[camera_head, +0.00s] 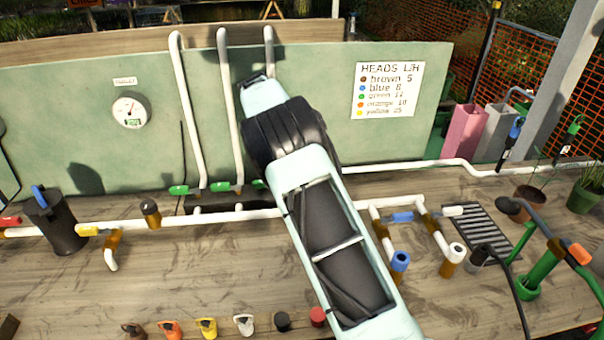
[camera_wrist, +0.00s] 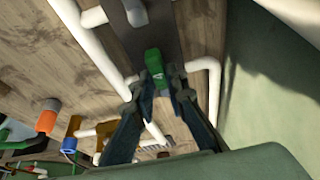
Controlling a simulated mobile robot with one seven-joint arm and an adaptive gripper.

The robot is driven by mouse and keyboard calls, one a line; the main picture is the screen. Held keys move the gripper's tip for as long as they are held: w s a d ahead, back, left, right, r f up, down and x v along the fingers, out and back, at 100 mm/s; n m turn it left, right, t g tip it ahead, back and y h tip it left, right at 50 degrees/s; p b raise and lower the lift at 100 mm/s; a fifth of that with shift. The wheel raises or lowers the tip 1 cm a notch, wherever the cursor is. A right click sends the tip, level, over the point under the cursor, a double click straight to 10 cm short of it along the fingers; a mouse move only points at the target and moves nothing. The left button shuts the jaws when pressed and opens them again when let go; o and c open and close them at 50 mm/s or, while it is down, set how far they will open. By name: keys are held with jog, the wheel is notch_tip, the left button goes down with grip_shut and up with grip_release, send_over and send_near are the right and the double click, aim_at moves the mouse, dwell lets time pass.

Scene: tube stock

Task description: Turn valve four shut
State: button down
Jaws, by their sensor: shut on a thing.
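In the head view, valves with green handles sit in a row on the manifold at the foot of the upright white pipes: a left one (camera_head: 179,190), a middle one (camera_head: 220,187) and a right one (camera_head: 258,184) partly hidden by my arm. In the wrist view, my gripper (camera_wrist: 161,88) is shut on a green valve handle (camera_wrist: 154,62), with one finger on each side of it. A small pale mark on the handle is too small to read. My arm hides the gripper in the head view.
A pressure gauge (camera_head: 130,110) hangs on the green back panel (camera_head: 60,110), beside white upright pipes (camera_head: 187,100). A long white pipe (camera_head: 170,222) crosses the wooden bench. A blue-handled valve (camera_head: 402,217) and a grate (camera_head: 480,235) lie right of my arm. Coloured caps (camera_head: 206,327) line the front.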

jog(key=c, duration=1.9)
grip_release()
jog(key=shift+c, duration=0.2)
jog(key=v, duration=1.2)
